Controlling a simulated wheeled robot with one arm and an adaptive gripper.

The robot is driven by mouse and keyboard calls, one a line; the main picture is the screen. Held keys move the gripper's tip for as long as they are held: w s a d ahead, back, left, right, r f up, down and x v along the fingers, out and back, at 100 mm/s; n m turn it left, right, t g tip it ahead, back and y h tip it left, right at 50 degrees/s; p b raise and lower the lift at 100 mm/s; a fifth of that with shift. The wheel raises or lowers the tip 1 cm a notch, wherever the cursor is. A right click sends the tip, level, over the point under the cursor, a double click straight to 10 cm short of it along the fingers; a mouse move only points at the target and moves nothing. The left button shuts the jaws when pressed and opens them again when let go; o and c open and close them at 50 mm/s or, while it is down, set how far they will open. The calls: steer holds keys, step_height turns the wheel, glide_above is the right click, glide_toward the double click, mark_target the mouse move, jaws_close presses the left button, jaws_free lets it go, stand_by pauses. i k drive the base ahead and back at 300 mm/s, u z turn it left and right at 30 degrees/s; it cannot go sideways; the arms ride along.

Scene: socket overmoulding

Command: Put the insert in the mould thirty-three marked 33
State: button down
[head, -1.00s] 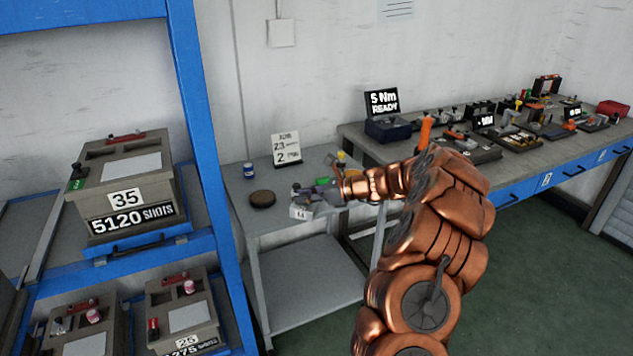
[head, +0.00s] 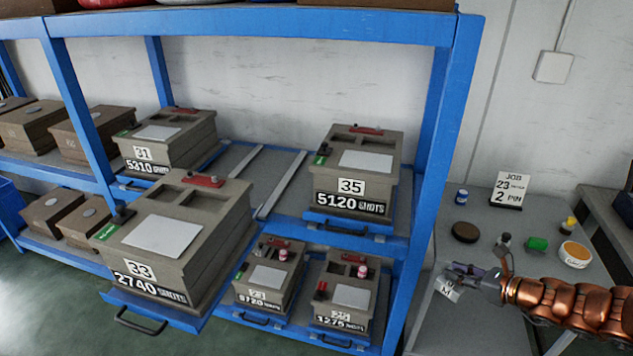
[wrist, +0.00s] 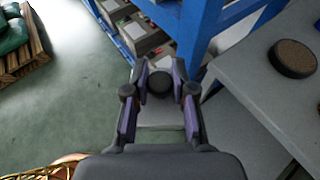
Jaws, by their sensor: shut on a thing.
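The mould marked 33 (head: 166,238) is a grey-brown box with a pale plate and red clamp on top. It reads 2740 SHOTS and sits on a pulled-out blue shelf tray (head: 170,312). My gripper (head: 462,272) is at lower right in the head view, by the small table's left edge, well right of the mould. In the wrist view my gripper (wrist: 160,80) is shut on a dark round-topped piece (wrist: 160,84), which I take as the insert. A pale marked block (head: 447,289) shows at my fingertips in the head view.
Moulds 35 (head: 350,185) and 31 (head: 165,142) are on the same blue rack, with smaller moulds (head: 268,275) below. A rack post (head: 425,180) stands between my gripper and mould 33. The small table (head: 485,240) holds a brown disc (head: 465,232), and green floor lies in front.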

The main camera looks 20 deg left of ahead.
mark_target(169, 199)
steer(key=z, duration=1.25)
steer(key=k, duration=1.55)
steer(key=u, duration=2.6)
steer(key=i, duration=0.5)
